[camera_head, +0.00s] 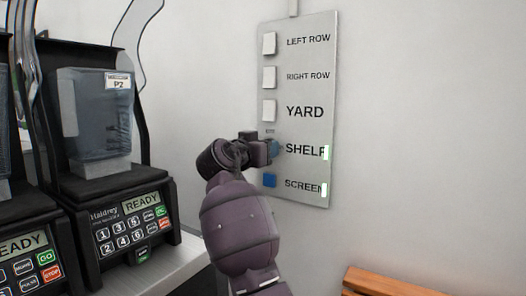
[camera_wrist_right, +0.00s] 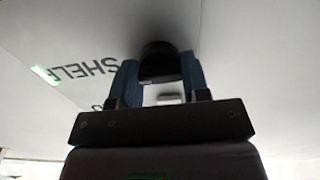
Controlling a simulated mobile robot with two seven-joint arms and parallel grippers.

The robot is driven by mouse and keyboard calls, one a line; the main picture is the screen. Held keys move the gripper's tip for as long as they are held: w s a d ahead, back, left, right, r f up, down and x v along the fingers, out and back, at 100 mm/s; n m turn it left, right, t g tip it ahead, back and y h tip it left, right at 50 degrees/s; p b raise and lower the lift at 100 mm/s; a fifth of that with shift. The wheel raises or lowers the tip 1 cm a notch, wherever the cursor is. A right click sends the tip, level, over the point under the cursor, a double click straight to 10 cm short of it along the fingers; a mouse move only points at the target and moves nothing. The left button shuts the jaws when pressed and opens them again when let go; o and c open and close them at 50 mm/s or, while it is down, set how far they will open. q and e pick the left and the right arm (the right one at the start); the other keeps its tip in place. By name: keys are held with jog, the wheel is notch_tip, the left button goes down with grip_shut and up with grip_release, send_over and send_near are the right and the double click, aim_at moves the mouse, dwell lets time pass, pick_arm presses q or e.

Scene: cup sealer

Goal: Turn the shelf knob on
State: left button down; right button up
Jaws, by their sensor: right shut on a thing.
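The label panel (camera_head: 318,60) is mounted on the wall, with rows marked LEFT ROW, RIGHT ROW, YARD, SHELF and SCREEN. My right gripper (camera_head: 274,147) is at the SHELF row and covers most of the control there. In the right wrist view, its two blue fingers (camera_wrist_right: 158,80) are closed on a black round knob (camera_wrist_right: 157,60), beside the SHELF lettering. A green light shows at the right of the SHELF label (camera_head: 305,149). The knob's turn angle cannot be told. My left gripper is not in view.
White switches (camera_head: 269,77) sit above the SHELF row. Black machines with keypads (camera_head: 128,222) stand on the counter at left. A wooden slatted piece (camera_head: 385,283) is at lower right.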

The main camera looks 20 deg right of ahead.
dwell(0.5)
jog(key=o, duration=0.9)
jog(key=shift+p+v, duration=0.4)
jog(key=shift+v, duration=5.05)
